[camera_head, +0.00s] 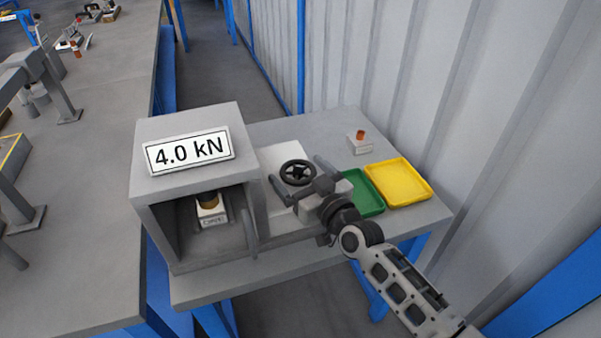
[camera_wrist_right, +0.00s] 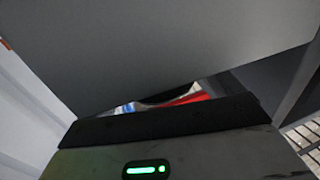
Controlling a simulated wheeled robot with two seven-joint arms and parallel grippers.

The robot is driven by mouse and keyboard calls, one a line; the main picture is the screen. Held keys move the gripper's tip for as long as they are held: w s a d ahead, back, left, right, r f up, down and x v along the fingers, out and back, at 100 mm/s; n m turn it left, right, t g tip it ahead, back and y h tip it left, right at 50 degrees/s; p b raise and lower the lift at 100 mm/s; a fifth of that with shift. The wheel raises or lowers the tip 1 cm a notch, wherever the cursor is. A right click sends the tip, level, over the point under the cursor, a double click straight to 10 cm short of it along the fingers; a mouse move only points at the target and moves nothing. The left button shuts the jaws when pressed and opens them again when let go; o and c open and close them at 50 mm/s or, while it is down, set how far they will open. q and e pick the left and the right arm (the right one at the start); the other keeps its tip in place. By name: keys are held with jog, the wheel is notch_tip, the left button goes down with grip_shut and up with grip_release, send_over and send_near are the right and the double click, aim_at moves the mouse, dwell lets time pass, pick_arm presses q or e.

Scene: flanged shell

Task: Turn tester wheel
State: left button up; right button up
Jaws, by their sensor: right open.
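The tester is a grey box with a sign reading 4.0 kN (camera_head: 188,151) on its top. Its dark, spoked hand wheel (camera_head: 298,173) is on the right side, in front of a white panel. My right gripper (camera_head: 296,174) is open, with one finger on each side of the wheel in the head view; whether they touch the rim I cannot tell. A small block with a brownish cylinder (camera_head: 209,203) stands inside the tester's open front. The wrist view shows mostly a close grey surface (camera_wrist_right: 160,50), and the wheel cannot be made out there. My left gripper is not in view.
A green tray (camera_head: 366,192) and a yellow tray (camera_head: 398,182) lie to the right of my right gripper. A small block with an orange top (camera_head: 359,143) stands behind them. A corrugated wall (camera_head: 440,80) rises close behind the bench. A long grey table (camera_head: 90,200) is at left.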

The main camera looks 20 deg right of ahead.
jog(key=c, duration=1)
jog(key=shift+w+d+f+n+y+b, duration=0.1)
jog(key=shift+f+n+y+b, duration=0.25)
jog(key=shift+b, duration=0.75)
jog(key=shift+n+g+y+b, duration=0.4)
jog(key=shift+y+b, duration=0.15)
jog(key=shift+b, duration=0.2)
jog(key=shift+n+y+b, duration=0.25)
jog(key=shift+y+b, duration=0.15)
jog(key=shift+b, duration=0.4)
jog(key=shift+g+y+b, duration=0.3)
jog(key=shift+y+b, duration=0.2)
jog(key=shift+b, duration=0.35)
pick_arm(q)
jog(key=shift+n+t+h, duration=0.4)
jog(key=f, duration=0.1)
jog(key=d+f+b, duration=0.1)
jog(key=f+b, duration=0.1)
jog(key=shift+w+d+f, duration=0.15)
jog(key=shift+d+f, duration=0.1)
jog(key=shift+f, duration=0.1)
pick_arm(e)
jog(key=shift+r+n+g+y, duration=0.25)
jog(key=shift+n+g+y, duration=0.15)
jog(key=shift+n+y, duration=0.15)
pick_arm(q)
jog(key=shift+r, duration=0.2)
pick_arm(e)
jog(key=shift+o, duration=0.2)
jog(key=shift+r, duration=0.1)
